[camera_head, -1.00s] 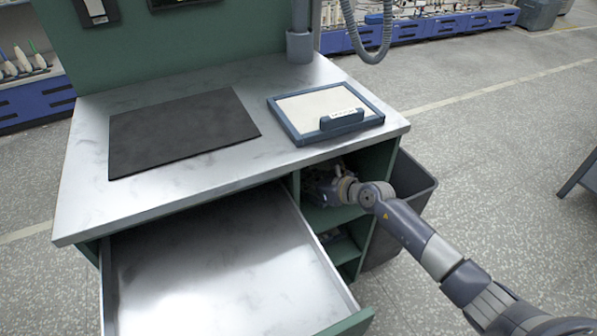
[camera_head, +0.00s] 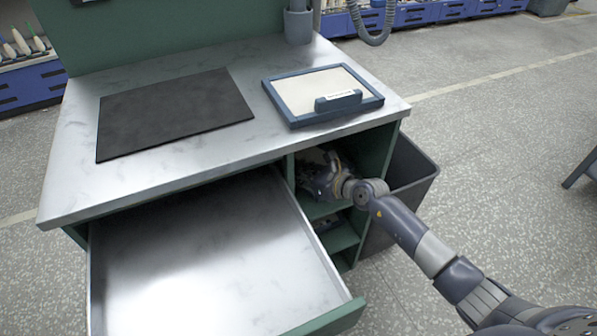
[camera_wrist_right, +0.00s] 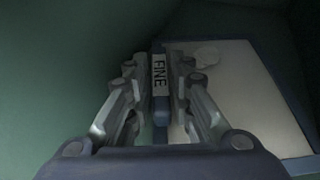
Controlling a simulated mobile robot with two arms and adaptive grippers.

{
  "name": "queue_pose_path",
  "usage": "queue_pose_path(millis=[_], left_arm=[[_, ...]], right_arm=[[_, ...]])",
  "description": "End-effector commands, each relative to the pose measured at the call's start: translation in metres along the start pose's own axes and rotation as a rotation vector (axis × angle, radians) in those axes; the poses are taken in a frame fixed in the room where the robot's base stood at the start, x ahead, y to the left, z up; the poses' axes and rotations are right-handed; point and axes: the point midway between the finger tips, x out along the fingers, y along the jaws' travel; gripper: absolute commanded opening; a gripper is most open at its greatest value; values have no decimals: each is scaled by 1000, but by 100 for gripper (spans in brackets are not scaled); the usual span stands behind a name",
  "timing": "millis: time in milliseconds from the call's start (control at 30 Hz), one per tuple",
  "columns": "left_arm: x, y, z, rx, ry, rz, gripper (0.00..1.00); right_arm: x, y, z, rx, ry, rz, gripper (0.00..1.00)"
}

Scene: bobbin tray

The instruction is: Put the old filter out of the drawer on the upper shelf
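A framed filter (camera_wrist_right: 235,85) with a pale face and a blue frame shows in the right wrist view, inside the green-walled shelf compartment. Its blue handle (camera_wrist_right: 160,112) carries a white label. My right gripper (camera_wrist_right: 161,75) has its fingers close against both sides of this handle and appears shut on it. In the head view my right gripper (camera_head: 318,178) reaches into the upper shelf (camera_head: 318,210), and the filter there is mostly hidden. The drawer (camera_head: 205,255) is pulled out and empty. My left gripper is not in view.
Another blue-framed filter (camera_head: 290,112) with a pale face and a labelled handle lies on the metal worktop (camera_head: 75,185). A black mat (camera_head: 175,112) lies to its left. A grey bin (camera_head: 412,180) stands right of the cabinet. A lower shelf (camera_head: 342,237) is below.

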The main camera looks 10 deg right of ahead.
Motion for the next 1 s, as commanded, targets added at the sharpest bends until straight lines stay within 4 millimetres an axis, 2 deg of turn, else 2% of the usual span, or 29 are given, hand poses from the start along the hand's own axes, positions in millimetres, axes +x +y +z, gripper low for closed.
queue_pose_path(millis=[467,667,1000], left_arm=[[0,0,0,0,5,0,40],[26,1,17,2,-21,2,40],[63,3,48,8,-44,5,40]], right_arm=[[-3,-1,2,-1,0,-1,35],[-31,-1,2,-2,3,-1,35],[-99,0,2,-2,3,0,35]])
